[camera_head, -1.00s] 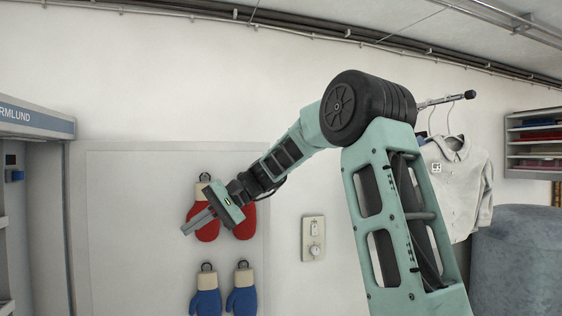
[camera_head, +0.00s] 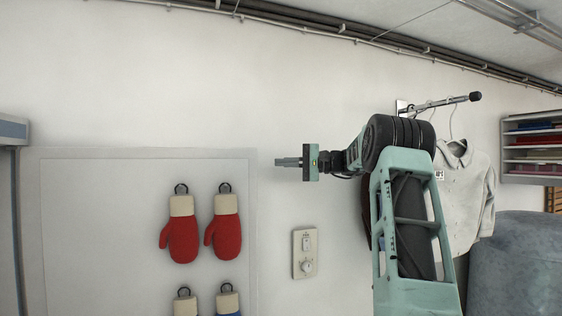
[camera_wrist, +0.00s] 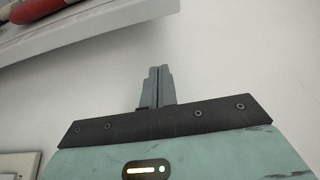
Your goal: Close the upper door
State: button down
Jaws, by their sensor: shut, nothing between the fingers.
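A large pale panel (camera_head: 110,230) stands open beside the cabinet (camera_head: 12,131) at the left; it looks like the upper door, swung out, with its inner face toward me. Red mittens (camera_head: 182,235) hang on it from hooks. My gripper (camera_head: 277,162) is shut and empty. It points left, just right of the panel's upper right corner, and appears apart from it. In the wrist view the shut fingers (camera_wrist: 160,75) are in front of bare wall, and the panel's edge (camera_wrist: 95,28) crosses the upper left. The handle is not visible.
A switch box (camera_head: 305,254) is on the wall below my gripper. A shirt (camera_head: 465,190) hangs from a wall rail at the right, near my arm. Shelves (camera_head: 530,178) and a large grey rounded thing (camera_head: 515,265) are farther right. The wall above the panel is clear.

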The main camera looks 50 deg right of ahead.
aim_at(260, 161)
jog(key=p+x, duration=0.1)
jog(key=x, duration=0.1)
jog(key=p+x, duration=0.1)
jog(key=x, duration=0.2)
jog(key=p+x, duration=0.1)
jog(key=x, duration=0.1)
jog(key=shift+w+a+r, duration=0.2)
jog(key=shift+r, duration=0.1)
jog(key=shift+s+a+f+p, duration=0.1)
jog(key=shift+s+a+p, duration=0.15)
jog(key=shift+p, duration=0.1)
jog(key=s+a, duration=0.1)
jog(key=s+a+p, duration=0.1)
jog(key=shift+s+f, duration=0.15)
jog(key=shift+s, duration=0.15)
